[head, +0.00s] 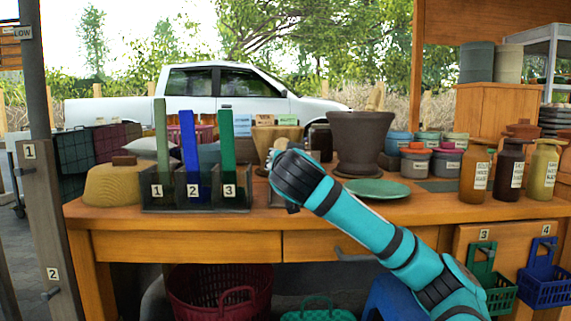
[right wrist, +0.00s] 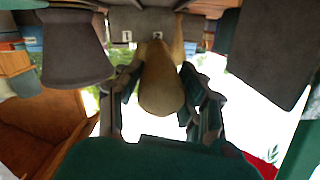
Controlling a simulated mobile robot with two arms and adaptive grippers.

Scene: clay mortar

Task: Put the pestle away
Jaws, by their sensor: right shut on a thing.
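A tan, rounded wooden pestle (right wrist: 162,85) sits between the two dark fingers of my right gripper (right wrist: 160,92) in the right wrist view. The gripper is shut on it. In the head view my right gripper (head: 282,170) is above the table, left of the dark clay mortar (head: 362,138), and the forearm hides part of the tabletop. A tan piece shows just above the gripper there; I cannot tell if it is the pestle. A tan wooden piece (head: 376,97) also shows at the mortar's rim, in or behind it. My left gripper is not in view.
A dark rack (head: 218,196) with slots marked 1, 2 and 3 holds green and blue upright pieces. A green plate (head: 377,188) lies before the mortar. Jars and bottles (head: 476,170) stand at right. Hooks carry baskets (head: 545,285) at the table's front.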

